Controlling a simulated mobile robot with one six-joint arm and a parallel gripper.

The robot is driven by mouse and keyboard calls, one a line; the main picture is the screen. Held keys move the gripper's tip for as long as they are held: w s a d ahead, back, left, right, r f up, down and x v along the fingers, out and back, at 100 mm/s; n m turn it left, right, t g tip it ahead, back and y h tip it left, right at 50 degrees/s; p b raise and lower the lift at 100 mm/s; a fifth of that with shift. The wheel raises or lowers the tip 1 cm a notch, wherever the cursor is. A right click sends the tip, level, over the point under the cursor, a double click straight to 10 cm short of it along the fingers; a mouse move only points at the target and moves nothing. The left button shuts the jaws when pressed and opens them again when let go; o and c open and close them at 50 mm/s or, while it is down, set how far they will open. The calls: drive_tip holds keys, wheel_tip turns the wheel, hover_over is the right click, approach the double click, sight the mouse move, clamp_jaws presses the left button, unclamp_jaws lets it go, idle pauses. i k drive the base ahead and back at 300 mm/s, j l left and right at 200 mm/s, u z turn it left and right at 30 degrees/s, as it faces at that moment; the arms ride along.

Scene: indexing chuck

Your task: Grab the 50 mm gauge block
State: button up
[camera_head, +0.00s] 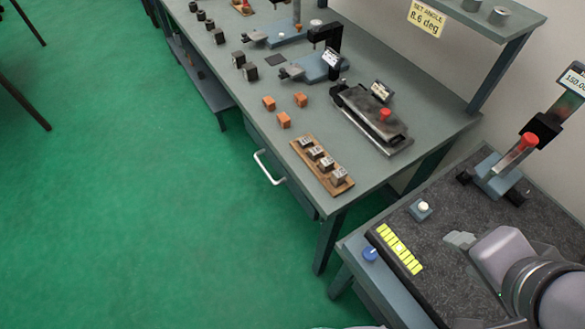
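Several small metallic gauge blocks (327,163) sit in a row on a wooden tray (308,166) at the front corner of the grey-green bench. They carry small markings, too small to read here, so I cannot tell which is the 50 mm one. My arm comes in at the bottom right, over the dark granite plate. At its end, a small light-grey piece (460,239) shows low over the plate and may be part of my gripper. The fingers are not clearly visible. The arm is well apart from the wooden tray.
Orange blocks (284,120) lie behind the tray. A dark fixture with a red knob (385,115) stands to its right. The granite plate (440,215) holds a yellow strip (399,249), a white-knobbed piece (422,208) and a height gauge (497,176).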

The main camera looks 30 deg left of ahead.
sight(338, 177)
drive_tip(key=u, duration=1.15)
drive_tip(key=i+j+z, duration=0.25)
drive_tip(key=j+z, duration=0.25)
drive_tip(key=i+j+z, duration=0.2)
drive_tip(key=j, duration=0.15)
